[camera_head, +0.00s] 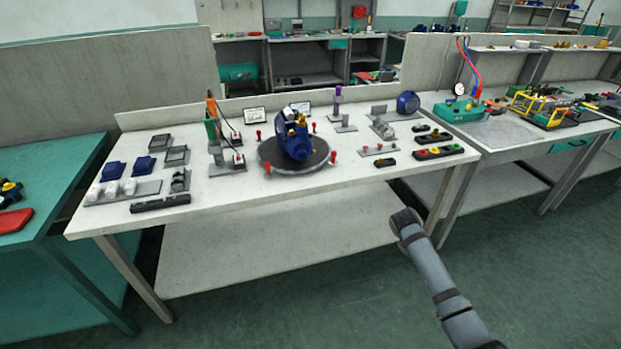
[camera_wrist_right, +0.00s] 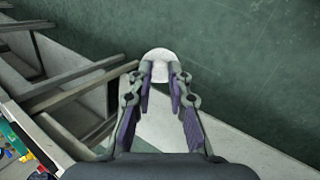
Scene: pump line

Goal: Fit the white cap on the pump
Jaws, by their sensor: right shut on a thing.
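The blue pump (camera_head: 294,140) stands on a round grey turntable (camera_head: 277,163) in the middle of the white bench, with brass-coloured fittings on top. My right gripper (camera_wrist_right: 160,73) is shut on the white cap (camera_wrist_right: 158,55), which shows as a rounded white piece at the fingertips in the right wrist view. In the head view my right arm comes in from the lower right and ends in front of the bench's front edge; its fingers and the cap cannot be made out there. Several white pieces (camera_head: 112,188) sit on a grey rack at the bench's left. My left gripper is not in view.
Small red posts (camera_head: 333,157) stand around the turntable. A dark bar (camera_head: 160,203) lies near the front left edge. Button boxes (camera_head: 438,152) sit at the right. The bench's front middle is clear.

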